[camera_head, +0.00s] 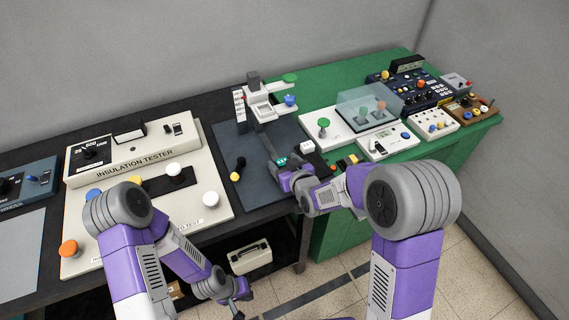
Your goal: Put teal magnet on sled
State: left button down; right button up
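A small teal block (281,161), which looks like the teal magnet, is at the tip of my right gripper (277,165), over the dark blue-grey mat (262,147). The fingers are small and partly hidden, so I cannot tell whether they grip it or are only beside it. A light grey upright device (262,108) with a platform stands at the back of the mat; I cannot tell for sure which part is the sled. My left gripper (240,301) hangs low in front of the table, away from the magnet; its fingers are too unclear to judge.
A white block (307,147) and dark, red and yellow pieces lie right of my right gripper. A black and yellow piece (238,168) lies on the mat's left. The insulation tester (140,150) fills the left. A clear-covered box (368,108) and panels crowd the green right side.

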jog(key=shift+r, duration=0.1)
jog(key=shift+r+p, duration=0.2)
jog(key=shift+p, duration=0.1)
jog(key=v, duration=1.1)
jog(key=shift+s+d, duration=0.2)
jog(key=shift+s, duration=0.2)
jog(key=shift+r, duration=0.1)
